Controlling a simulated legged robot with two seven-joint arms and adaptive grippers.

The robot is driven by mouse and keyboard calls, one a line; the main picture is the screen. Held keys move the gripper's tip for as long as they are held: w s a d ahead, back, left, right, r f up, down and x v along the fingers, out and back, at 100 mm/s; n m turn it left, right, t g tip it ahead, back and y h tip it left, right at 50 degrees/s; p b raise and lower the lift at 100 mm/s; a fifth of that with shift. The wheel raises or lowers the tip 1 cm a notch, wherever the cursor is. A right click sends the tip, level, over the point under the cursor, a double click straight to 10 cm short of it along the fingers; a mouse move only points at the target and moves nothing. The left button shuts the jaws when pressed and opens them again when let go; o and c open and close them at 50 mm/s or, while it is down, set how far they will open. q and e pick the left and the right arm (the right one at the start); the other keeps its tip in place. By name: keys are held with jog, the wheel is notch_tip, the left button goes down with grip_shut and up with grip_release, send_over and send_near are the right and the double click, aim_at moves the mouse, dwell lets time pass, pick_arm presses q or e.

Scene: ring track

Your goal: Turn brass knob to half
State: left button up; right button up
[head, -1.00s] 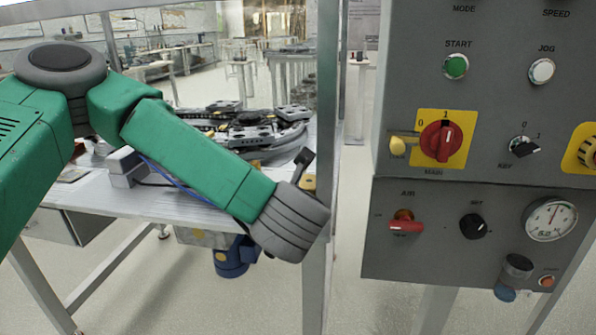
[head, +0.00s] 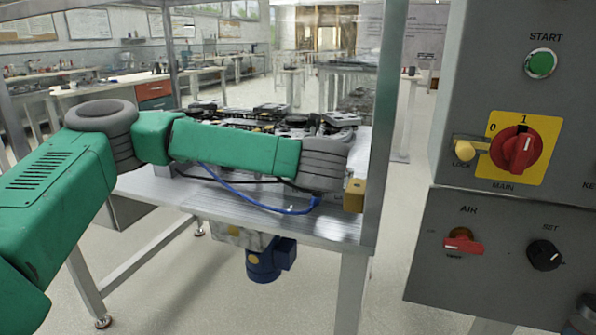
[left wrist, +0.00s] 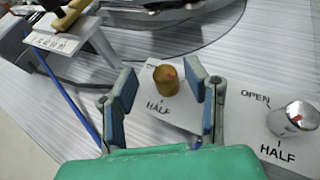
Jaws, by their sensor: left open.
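The brass knob (left wrist: 167,80) stands on a white plate (left wrist: 183,116) in the left wrist view. My right gripper is not in view.
A silver knob (left wrist: 296,119) with OPEN and HALF labels stands right of the brass one. A yellow-handled part (left wrist: 70,14) is at upper left. A grey control panel (head: 430,250) and a metal post (head: 380,130) stand right of the bench (head: 150,190).

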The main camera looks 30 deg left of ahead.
pick_arm(q)
jog(key=shift+w+a+f, duration=0.25)
jog(key=shift+w, duration=0.05)
jog(key=shift+w+d+r, duration=0.1)
jog(key=shift+w+d, duration=0.15)
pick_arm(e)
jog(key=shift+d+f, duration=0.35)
pick_arm(q)
jog(key=shift+a, duration=0.15)
jog(key=c, duration=0.8)
jog(key=shift+a, duration=0.15)
grip_shut()
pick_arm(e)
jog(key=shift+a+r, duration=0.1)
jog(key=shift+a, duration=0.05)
